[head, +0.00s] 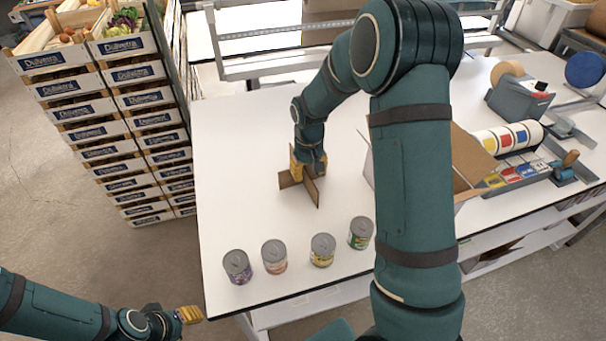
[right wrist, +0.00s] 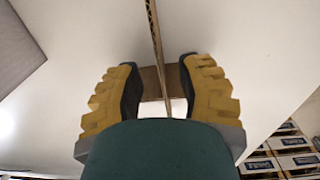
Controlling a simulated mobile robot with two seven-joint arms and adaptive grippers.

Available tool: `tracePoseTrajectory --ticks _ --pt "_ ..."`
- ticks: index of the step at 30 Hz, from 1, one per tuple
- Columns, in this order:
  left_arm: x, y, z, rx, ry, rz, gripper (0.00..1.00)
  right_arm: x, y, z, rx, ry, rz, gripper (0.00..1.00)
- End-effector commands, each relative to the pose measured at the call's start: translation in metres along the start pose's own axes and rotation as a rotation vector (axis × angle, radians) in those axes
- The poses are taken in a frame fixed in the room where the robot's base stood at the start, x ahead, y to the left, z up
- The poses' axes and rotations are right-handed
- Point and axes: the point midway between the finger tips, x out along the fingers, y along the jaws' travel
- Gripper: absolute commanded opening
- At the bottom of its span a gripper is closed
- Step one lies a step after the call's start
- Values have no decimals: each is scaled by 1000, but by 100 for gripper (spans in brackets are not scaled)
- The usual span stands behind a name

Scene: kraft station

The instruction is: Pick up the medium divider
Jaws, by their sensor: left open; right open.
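The medium divider (head: 313,190) is a brown cardboard cross standing on the white table in the head view. My right gripper (head: 308,164) is directly over it, with its yellow fingers at the divider's top. In the right wrist view the divider (right wrist: 155,40) shows as a thin edge-on panel with a crossing panel behind. It runs between the two open fingers of my right gripper (right wrist: 158,90), with a gap on each side. My left gripper (head: 190,314) is open and empty, low at the left, off the table's edge.
Several cans (head: 273,256) stand in a row near the table's front edge. An open cardboard box (head: 467,160) is partly hidden behind my right arm. Stacked crates (head: 140,100) stand left of the table. A tape dispenser (head: 520,100) and label rolls are at the right. The table's left part is clear.

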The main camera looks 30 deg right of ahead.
Motion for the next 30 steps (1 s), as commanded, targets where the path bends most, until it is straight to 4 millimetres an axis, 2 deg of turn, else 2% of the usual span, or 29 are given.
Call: tracePoseTrajectory --ticks 10,20,24,30 --pt "-1 0 0 0 0 0 47 45 0 0 0 -3 0 37" --pt "-1 0 0 0 0 0 47 50 0 0 -1 -1 0 37" --pt "-1 0 0 0 0 0 47 50 0 0 0 -1 0 0" --pt "-1 0 0 0 0 0 47 50 0 0 0 -1 0 0"
